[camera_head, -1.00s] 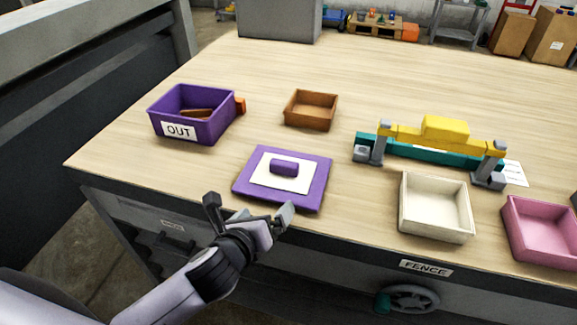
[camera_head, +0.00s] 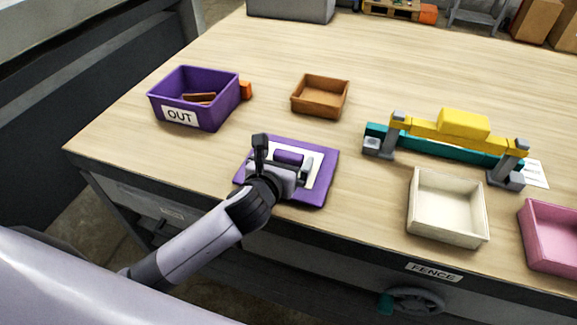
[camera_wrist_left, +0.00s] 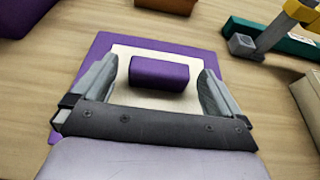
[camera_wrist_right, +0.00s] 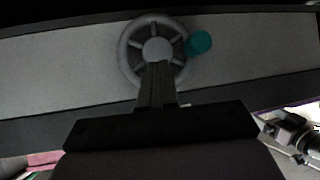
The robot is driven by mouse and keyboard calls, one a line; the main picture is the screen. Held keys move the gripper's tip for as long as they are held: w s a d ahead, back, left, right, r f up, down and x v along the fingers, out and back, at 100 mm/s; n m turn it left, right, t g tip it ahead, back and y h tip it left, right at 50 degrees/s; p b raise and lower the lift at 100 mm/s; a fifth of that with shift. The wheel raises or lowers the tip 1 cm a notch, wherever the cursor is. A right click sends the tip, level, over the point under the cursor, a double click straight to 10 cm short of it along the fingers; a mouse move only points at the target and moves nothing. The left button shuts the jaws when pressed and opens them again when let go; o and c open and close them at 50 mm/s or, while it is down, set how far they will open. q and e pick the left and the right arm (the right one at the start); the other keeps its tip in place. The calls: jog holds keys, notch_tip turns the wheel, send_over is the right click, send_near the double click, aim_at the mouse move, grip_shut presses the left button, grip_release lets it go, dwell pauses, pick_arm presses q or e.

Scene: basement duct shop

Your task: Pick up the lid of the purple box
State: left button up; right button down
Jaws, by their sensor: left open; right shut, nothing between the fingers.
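The purple lid (camera_head: 319,188) lies flat on the wooden bench near its front edge, with a white panel and a purple block handle (camera_head: 288,157) on top. My left gripper (camera_head: 284,160) is over the lid, open. In the left wrist view its fingers (camera_wrist_left: 157,85) stand on either side of the handle (camera_wrist_left: 159,73), with a gap on each side. The purple box (camera_head: 207,112), labelled OUT, stands open at the left with brown pieces inside. My right gripper (camera_wrist_right: 157,75) shows only in the right wrist view, shut and empty, before a handwheel.
A brown tray (camera_head: 320,97) stands behind the lid. A yellow and teal fixture (camera_head: 450,135), a cream tray (camera_head: 447,207) and a pink tray (camera_head: 553,238) are to the right. An orange block (camera_head: 246,91) is beside the box. The handwheel (camera_wrist_right: 128,50) is on the bench front.

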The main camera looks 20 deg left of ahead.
pick_arm(q)
jog(key=shift+w+f, duration=0.2)
jog(key=shift+w, duration=0.25)
jog(key=c, duration=1.1)
jog(key=shift+r, duration=0.1)
